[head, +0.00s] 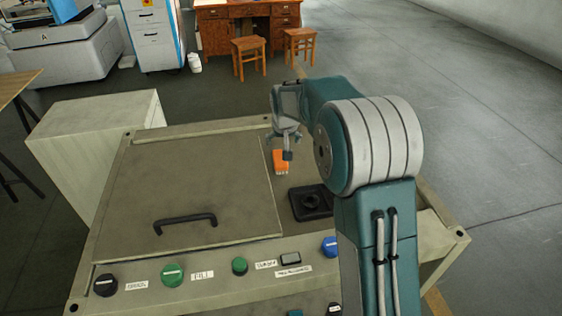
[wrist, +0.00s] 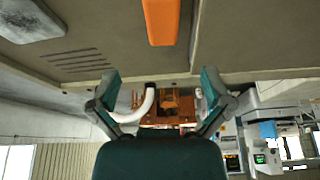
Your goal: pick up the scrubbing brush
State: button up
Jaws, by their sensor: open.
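The scrubbing brush, an orange block with pale bristles (head: 281,163), lies on the top of the grey machine, right of the hatch lid. It also shows as an orange bar at the top of the wrist view (wrist: 162,20). My gripper (head: 279,147) is just behind and above the brush in the head view, partly in front of its upper end. In the wrist view my two fingers (wrist: 160,88) are spread apart with nothing between them, and the brush lies beyond them. I cannot tell the exact gap between fingers and brush.
The flat hatch lid (head: 190,190) with a black handle (head: 185,222) lies left of the brush. A black square fixture (head: 311,202) sits close to its lower right. A panel of buttons (head: 240,266) runs along the near edge. A desk (head: 245,18) and stools stand far behind.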

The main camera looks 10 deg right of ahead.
aim_at(280, 158)
jog(key=x, duration=0.4)
jog(key=a+x, duration=0.1)
jog(key=x, duration=0.1)
jog(key=shift+w, duration=0.1)
jog(key=x, duration=0.4)
jog(key=shift+d+f, duration=0.35)
jog(key=shift+f, duration=0.1)
jog(key=shift+w+f, duration=0.15)
jog(key=shift+f, duration=0.3)
jog(key=c, duration=1.2)
